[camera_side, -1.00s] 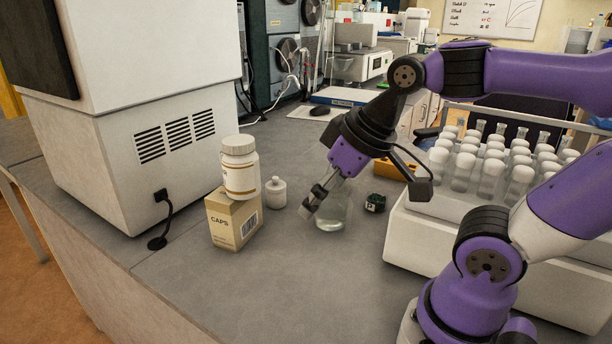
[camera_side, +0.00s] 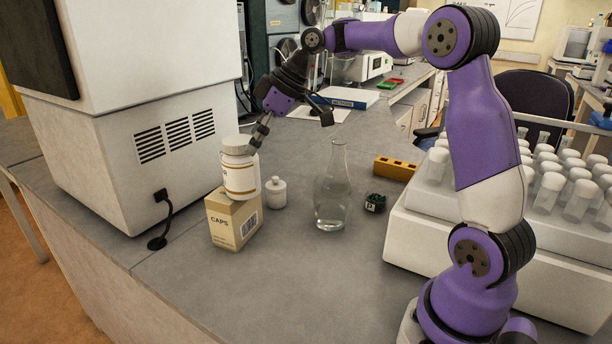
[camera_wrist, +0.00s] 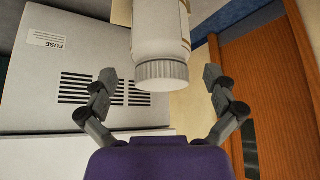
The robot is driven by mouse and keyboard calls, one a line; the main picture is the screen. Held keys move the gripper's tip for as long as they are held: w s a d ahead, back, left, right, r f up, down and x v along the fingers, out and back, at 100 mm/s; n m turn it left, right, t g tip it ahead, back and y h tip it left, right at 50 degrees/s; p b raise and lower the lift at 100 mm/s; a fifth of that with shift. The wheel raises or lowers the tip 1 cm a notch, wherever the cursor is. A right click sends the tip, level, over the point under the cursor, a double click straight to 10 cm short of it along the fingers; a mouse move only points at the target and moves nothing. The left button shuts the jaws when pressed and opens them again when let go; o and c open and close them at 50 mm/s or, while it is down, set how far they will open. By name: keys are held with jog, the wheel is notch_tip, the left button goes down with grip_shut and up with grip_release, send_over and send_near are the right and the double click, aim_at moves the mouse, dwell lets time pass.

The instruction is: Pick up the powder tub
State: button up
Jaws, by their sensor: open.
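The powder tub (camera_side: 240,172) is a white ribbed-cap bottle with a pale label. It stands upright on top of the tan CAPS box (camera_side: 233,219). My gripper (camera_side: 257,139) is open, at cap height by the tub's right side in the side view. In the wrist view the tub (camera_wrist: 160,35) appears upside down, its cap between the spread fingers of my gripper (camera_wrist: 160,78), with a visible gap on each side. It is not gripped. The lower part of the tub is cut off there.
A small white jar (camera_side: 275,192) stands right of the box. A large white machine (camera_side: 150,120) is close on the left. The front bench is clear.

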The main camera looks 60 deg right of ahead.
aim_at(241, 162)
jog(key=x, duration=0.6)
jog(key=shift+r, duration=0.1)
jog(key=shift+s, duration=0.1)
jog(key=c, duration=1.2)
